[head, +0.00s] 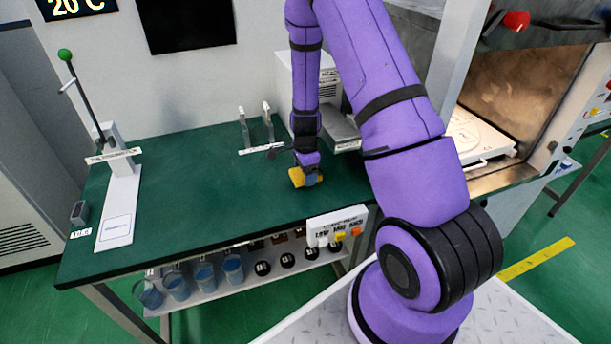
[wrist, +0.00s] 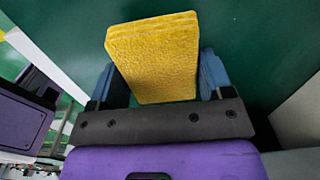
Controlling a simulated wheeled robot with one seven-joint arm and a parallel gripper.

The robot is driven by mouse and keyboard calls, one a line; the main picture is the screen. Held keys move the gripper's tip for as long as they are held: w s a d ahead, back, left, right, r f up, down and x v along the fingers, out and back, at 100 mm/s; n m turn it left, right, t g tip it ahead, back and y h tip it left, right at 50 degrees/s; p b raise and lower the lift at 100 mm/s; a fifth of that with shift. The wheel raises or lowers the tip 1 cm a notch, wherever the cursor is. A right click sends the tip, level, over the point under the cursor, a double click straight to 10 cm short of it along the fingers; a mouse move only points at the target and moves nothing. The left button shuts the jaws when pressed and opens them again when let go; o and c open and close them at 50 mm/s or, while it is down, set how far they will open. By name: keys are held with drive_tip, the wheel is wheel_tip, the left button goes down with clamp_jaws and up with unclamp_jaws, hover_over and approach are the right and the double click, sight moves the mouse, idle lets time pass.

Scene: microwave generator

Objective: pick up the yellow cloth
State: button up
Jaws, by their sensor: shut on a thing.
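The yellow cloth (wrist: 153,62) is a thick, folded-looking rectangular pad with a rough surface. In the wrist view it sits between the two blue fingers of my gripper (wrist: 165,80), which is shut on it. In the head view the yellow cloth (head: 296,177) shows at the tip of my gripper (head: 305,179), over the green table top (head: 220,195). I cannot tell whether the cloth touches the table. Part of the cloth is hidden by my gripper.
A white device with a green-knobbed lever (head: 121,190) stands at the table's left. A clear-sided holder (head: 256,133) and a white box-shaped machine (head: 327,80) stand behind my gripper. An open chamber (head: 520,95) is at the right. Blue cups (head: 204,274) sit on the lower shelf.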

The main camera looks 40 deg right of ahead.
drive_tip(key=shift+s+d+r, duration=0.1)
drive_tip(key=shift+s+r, duration=0.15)
drive_tip(key=shift+r, duration=0.2)
drive_tip(key=shift+s+d+r, duration=0.1)
drive_tip(key=shift+s+r, duration=0.1)
drive_tip(key=shift+r, duration=0.25)
drive_tip(key=s+d, duration=0.1)
drive_tip(key=s, duration=0.3)
drive_tip(key=s+d+r, duration=0.1)
drive_tip(key=s, duration=0.4)
drive_tip(key=s+d, duration=0.2)
drive_tip(key=s, duration=0.3)
drive_tip(key=shift+s+r, duration=0.15)
drive_tip(key=shift+s, duration=0.1)
drive_tip(key=shift+o, duration=0.4)
